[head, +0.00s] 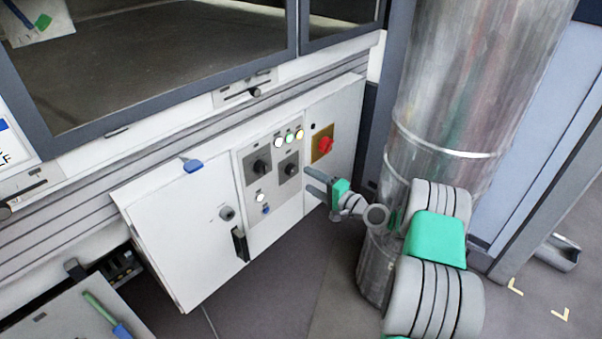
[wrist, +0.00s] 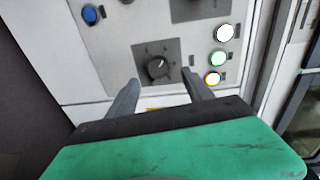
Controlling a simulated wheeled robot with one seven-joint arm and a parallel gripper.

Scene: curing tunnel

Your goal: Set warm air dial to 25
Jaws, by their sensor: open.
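Two black dials sit on dark grey plates on the white control panel: a left dial (head: 261,167) and a right dial (head: 290,169). In the wrist view the right dial (wrist: 157,66) lies just beyond my fingertips, roughly between them, with tick marks around it and a pale pointer mark. I cannot read its numbers or tell which dial is the warm air one. My gripper (head: 308,180) is open and empty just right of the right dial, apart from it. Its two fingers also show in the wrist view (wrist: 163,82).
White, green and orange lamps (head: 290,137) sit above the dials. A red rotary switch (head: 325,144) on a yellow plate is close to my gripper's upper side. A white button and a blue button (head: 265,209) are below. A large metal duct (head: 455,80) stands right.

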